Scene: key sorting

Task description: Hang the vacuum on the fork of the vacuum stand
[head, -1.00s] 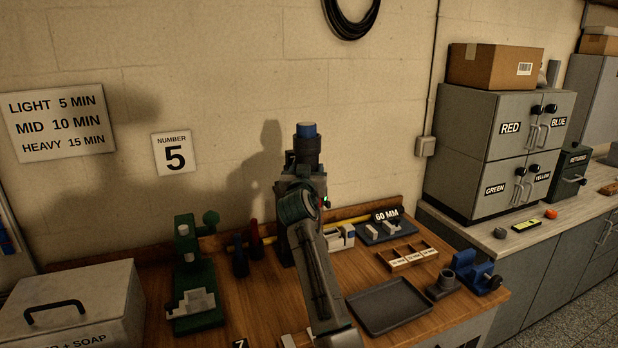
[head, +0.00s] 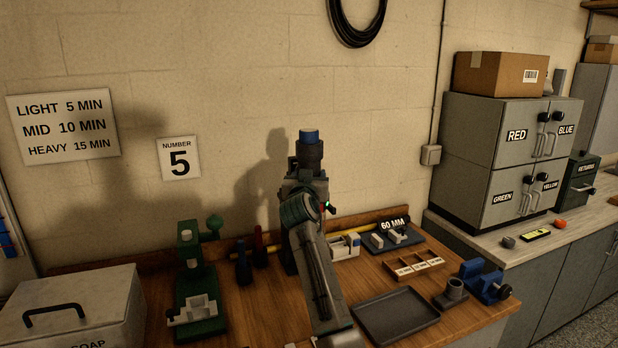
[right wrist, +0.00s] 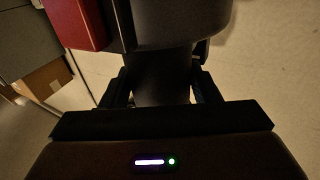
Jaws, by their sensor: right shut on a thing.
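In the right wrist view my right gripper (right wrist: 162,86) is shut on a dark, rounded body, which looks like the vacuum (right wrist: 180,22). A red part (right wrist: 75,22) shows at its upper left. Most of the vacuum lies outside the frame. In the head view one of my arms rises from the bottom through the middle, over the bench; I cannot make out gripper fingers there. My left gripper is not to be seen. I cannot make out the vacuum stand or its fork in either view.
A wooden bench (head: 255,309) runs along the wall, with a green press (head: 196,290), a dark tray (head: 396,318), a small divided box (head: 413,265) and a blue vise (head: 484,282). A grey lidded box (head: 70,305) is at left, grey cabinets (head: 497,150) at right.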

